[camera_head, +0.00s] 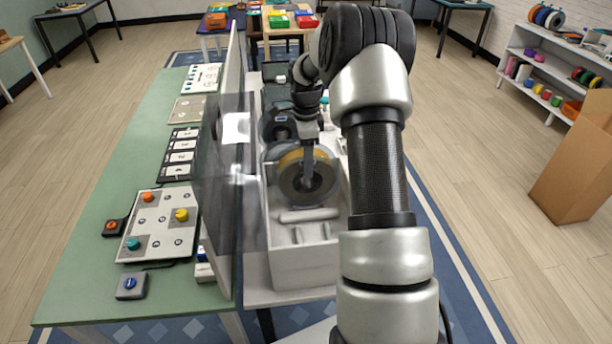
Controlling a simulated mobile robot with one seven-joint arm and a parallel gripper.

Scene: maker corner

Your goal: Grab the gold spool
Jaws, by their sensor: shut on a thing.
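The gold spool (322,187) has a dark, see-through side disc, and its gold winding shows along the top edge. It stands upright at the white open bin (302,268). My gripper (307,182) reaches down from above and is shut on the spool. The fingers hide part of the spool's middle. I cannot tell whether the spool touches the bin's floor.
A clear panel (222,190) stands upright just left of the bin. Left of it is a green table (85,270) with button boards (160,228).

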